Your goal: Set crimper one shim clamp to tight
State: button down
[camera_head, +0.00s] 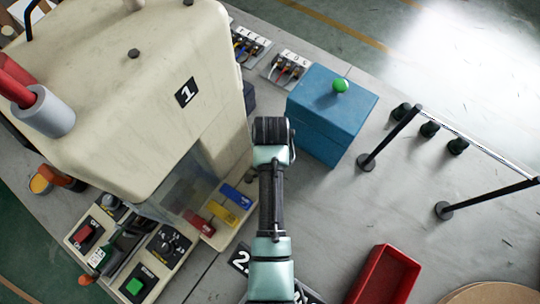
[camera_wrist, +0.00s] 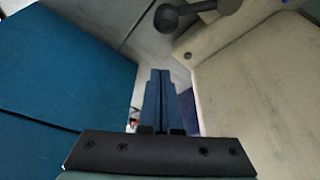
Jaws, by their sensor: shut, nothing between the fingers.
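Crimper one is the cream machine (camera_head: 150,95) with a black "1" label, on the left in the head view. Its cream side also shows at the right in the wrist view (camera_wrist: 260,90). A dark grey lever with a round end (camera_wrist: 165,18) shows at the top of the wrist view; it may be the shim clamp, but I cannot tell its setting. My gripper (camera_wrist: 161,75) is shut and empty, its blue fingers together between the cream side and a blue box. The lever lies beyond the fingertips, apart from them in the picture. In the head view my wrist hides the fingers.
The blue box (camera_head: 325,120) with a green knob stands close right of my wrist. A red tray (camera_head: 385,275) and a black-post barrier (camera_head: 440,210) stand right.

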jog(key=shift+s+f+p, duration=0.25)
jog(key=shift+f+p, duration=0.1)
jog(key=shift+s+d+p, duration=0.1)
jog(key=shift+s+p, duration=0.6)
jog(key=shift+s, duration=0.95)
jog(key=shift+s+d+m+h+p, duration=0.2)
jog(key=shift+s+m+h+p, duration=0.15)
jog(key=shift+m+p, duration=0.3)
jog(key=shift+s+d+r+m+h+p, duration=0.15)
jog(key=shift+s+m+p, duration=0.25)
jog(key=shift+m, duration=0.25)
jog(key=shift+s+d+f+m+h+p, duration=0.1)
jog(key=shift+s+m+p, duration=0.25)
jog(key=shift+m, duration=0.25)
jog(key=s+m, duration=0.1)
jog(key=m, duration=0.1)
jog(key=s+m+h+p, duration=0.1)
jog(key=m, duration=0.1)
jog(key=shift+s+d+g, duration=0.15)
jog(key=shift+s+g, duration=0.15)
jog(key=shift+g, duration=0.1)
jog(key=shift+s+m+p, duration=0.25)
jog(key=shift+m+p, duration=0.05)
jog(key=shift+m, duration=0.1)
jog(key=shift+s+a+p, duration=0.2)
jog(key=shift+s+p, duration=0.15)
jog(key=shift+s, duration=0.25)
